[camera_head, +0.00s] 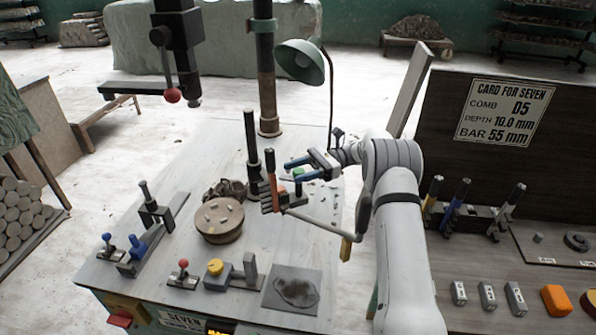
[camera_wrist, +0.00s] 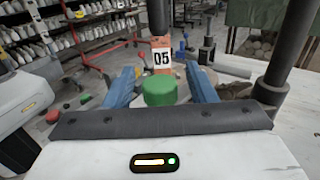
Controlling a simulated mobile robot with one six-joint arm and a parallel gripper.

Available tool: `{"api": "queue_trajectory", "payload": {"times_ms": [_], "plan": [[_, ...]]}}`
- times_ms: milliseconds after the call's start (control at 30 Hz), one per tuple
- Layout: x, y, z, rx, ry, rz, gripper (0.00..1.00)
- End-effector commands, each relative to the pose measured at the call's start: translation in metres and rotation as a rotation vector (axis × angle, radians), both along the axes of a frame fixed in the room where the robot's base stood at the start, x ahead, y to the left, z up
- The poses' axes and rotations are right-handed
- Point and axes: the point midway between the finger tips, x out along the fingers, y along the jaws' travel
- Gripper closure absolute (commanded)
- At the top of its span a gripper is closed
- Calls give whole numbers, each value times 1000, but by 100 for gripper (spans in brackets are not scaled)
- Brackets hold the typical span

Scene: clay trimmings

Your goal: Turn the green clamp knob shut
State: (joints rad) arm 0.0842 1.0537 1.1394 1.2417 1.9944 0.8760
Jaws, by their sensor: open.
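The green clamp knob (camera_wrist: 160,91) shows in the wrist view between the two blue fingers of my gripper, with a gap on either side. In the head view the green knob (camera_head: 298,172) is a small patch, partly hidden by my gripper (camera_head: 292,171). My gripper is open above the right part of the work table, at the clamp. An orange piece (camera_wrist: 165,71) with a white label reading 05 stands just beyond the knob. It shows as an upright orange-red bar (camera_head: 271,166) in the head view. I cannot tell whether either finger touches the knob.
A dark upright post (camera_head: 253,137) and a round clay disc (camera_head: 219,220) stand left of the clamp. A grey bar (camera_head: 318,222) reaches out in front of it. A green lamp (camera_head: 299,60) hangs behind. Small colored knobs and a dark mat (camera_head: 311,306) lie nearer the front.

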Motion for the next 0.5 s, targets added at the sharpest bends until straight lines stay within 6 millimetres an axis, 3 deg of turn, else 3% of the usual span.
{"api": "queue_trajectory", "payload": {"times_ms": [267,433,500], "plan": [[0,0,4,-1,0,-1,49],[0,0,23,-1,-3,-1,49],[0,0,41,-1,-2,-1,49]]}}
